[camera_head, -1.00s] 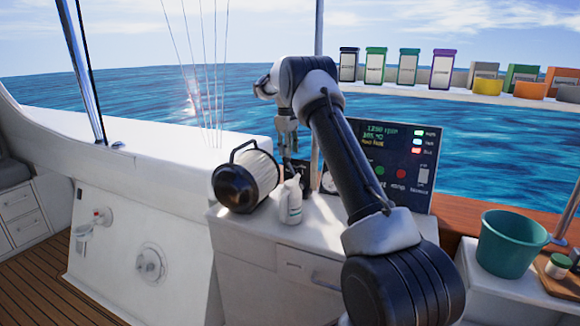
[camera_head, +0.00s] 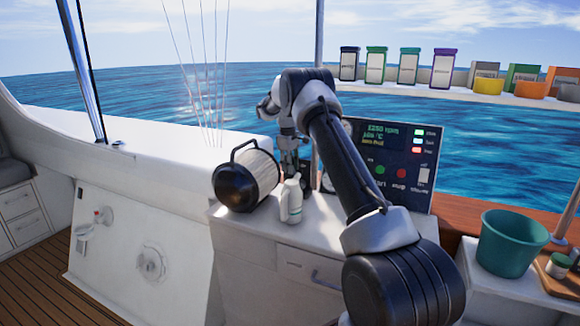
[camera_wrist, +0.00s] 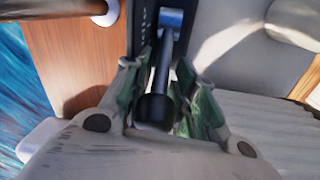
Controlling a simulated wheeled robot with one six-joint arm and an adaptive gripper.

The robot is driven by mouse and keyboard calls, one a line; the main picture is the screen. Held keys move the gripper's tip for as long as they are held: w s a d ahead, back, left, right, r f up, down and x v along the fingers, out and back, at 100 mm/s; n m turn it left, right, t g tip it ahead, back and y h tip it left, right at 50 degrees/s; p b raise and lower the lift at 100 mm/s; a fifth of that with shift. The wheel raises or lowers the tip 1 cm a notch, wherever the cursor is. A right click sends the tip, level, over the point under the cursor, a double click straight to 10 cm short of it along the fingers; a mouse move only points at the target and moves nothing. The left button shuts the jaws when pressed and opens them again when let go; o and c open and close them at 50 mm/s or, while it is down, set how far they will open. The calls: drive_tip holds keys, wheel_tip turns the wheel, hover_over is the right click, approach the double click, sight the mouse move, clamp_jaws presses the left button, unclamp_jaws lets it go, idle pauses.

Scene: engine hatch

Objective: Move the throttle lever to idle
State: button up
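The throttle lever shows in the wrist view as a dark shaft with a round black knob (camera_wrist: 155,110), rising to a blue-and-grey fitting at the top. My gripper (camera_wrist: 168,100) has its two green-padded fingers on either side of the knob, and they look spread. The knob sits between them, closer to the left pad; I cannot tell whether either pad touches it. In the head view my gripper (camera_head: 289,162) points down behind the black-and-white filter and the white bottle, over the console's left part. The lever cannot be made out there.
The display panel (camera_head: 389,164) stands to the right. A teal bucket (camera_head: 510,243) sits farther right.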

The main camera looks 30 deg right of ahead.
clamp_jaws()
